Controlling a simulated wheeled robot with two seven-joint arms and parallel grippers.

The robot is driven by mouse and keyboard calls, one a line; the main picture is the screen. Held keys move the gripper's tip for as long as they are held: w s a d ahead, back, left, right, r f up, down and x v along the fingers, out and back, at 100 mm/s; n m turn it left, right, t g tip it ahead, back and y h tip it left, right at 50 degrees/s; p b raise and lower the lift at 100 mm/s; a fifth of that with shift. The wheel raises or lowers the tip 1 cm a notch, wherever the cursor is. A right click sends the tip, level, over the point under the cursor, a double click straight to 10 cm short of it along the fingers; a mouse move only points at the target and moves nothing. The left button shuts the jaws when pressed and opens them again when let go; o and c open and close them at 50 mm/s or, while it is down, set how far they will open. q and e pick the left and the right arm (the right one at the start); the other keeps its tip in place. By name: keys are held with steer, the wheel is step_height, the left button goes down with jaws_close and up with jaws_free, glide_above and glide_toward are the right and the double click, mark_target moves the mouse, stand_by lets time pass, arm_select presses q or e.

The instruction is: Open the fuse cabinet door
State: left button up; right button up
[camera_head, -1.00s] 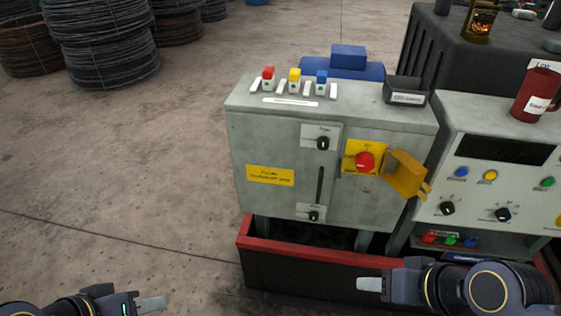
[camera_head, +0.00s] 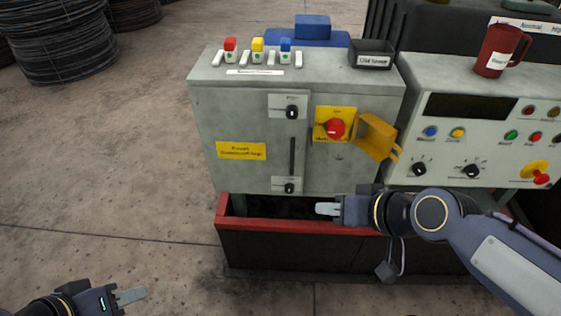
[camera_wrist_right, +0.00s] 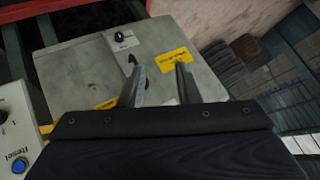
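The grey fuse cabinet (camera_head: 225,110) stands in the middle of the head view, its front door shut. The door carries a yellow label (camera_head: 241,151), an upper black knob (camera_head: 292,112), a lower black knob (camera_head: 289,187) and a dark vertical slot or handle (camera_head: 292,157) between them. My right gripper (camera_head: 326,209) is empty, low in front of the cabinet and right of the lower knob. In the right wrist view its two fingers (camera_wrist_right: 158,72) are apart, with the cabinet front beyond them. My left gripper (camera_head: 131,296) is at the lower left, away from the cabinet; its finger gap is hidden.
A red switch (camera_head: 335,128) on a yellow plate, with a yellow flap (camera_head: 375,137) swung out, is right of the knobs. A red-rimmed trough (camera_head: 262,224) runs below the cabinet. A control console (camera_head: 410,100) stands at right.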

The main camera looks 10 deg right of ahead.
steer(key=w+a+f+m+t+h+b, duration=0.1)
steer(key=w+a+f+t+b, duration=0.15)
steer(key=w, duration=0.45)
steer(key=w+a+f+t+b, duration=0.1)
steer(key=w+t+b, duration=0.15)
steer(key=w, duration=0.55)
steer(key=m+t+h+b, duration=0.2)
steer(key=h+b, duration=0.1)
steer(key=h, duration=0.1)
glide_toward(292, 160)
steer(key=w+a+r, duration=0.3)
step_height(292, 160, down, 6)
steer(key=m+h+b, duration=0.1)
steer(key=h+b, duration=0.3)
steer(key=h, duration=0.4)
steer(key=shift+t, duration=0.4)
steer(key=x, duration=0.8)
steer(key=shift+w+a+r, duration=0.1)
steer(key=shift+a+r, duration=0.1)
steer(key=shift+r, duration=0.15)
jaws_close()
